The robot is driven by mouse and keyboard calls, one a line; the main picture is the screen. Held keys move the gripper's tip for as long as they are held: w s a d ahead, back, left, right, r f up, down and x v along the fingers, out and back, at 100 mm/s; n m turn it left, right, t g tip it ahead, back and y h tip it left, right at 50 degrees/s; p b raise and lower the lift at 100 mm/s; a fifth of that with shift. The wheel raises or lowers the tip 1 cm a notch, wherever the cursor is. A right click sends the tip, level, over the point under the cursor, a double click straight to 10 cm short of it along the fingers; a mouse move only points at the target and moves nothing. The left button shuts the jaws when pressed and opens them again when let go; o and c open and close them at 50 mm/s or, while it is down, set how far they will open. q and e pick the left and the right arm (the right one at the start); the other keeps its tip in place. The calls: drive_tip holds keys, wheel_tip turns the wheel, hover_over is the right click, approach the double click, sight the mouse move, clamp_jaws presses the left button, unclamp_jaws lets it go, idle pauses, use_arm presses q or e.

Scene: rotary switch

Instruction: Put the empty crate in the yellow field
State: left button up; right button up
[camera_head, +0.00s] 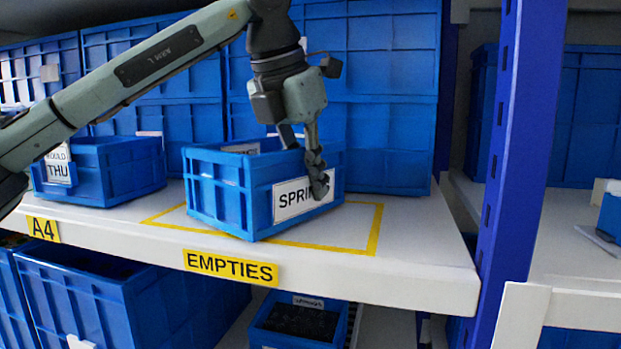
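The blue crate (216,196) with a white label reading "SPRI…" stands upright on the white shelf, in the left and middle part of the yellow-outlined field (376,228). Its front bottom corner is at or over the front yellow line. Its inside is mostly hidden, so I cannot tell whether it is empty. My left gripper (303,161) points down at the crate's right side. One finger is outside, in front of the label, and the other is behind the wall's top edge. The fingers look spread apart around the wall. My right gripper is not in view.
Another blue crate (122,172) labelled "THU" stands to the left. Tall blue bins (392,100) stand behind. A blue post (524,140) rises at the right. The field's right part is bare. The shelf front carries a yellow "EMPTIES" sign (230,268).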

sight(303, 148)
use_arm(q)
drive_tip(key=o, duration=0.4)
drive_tip(key=shift+o, duration=0.2)
drive_tip(key=shift+v, duration=3.9)
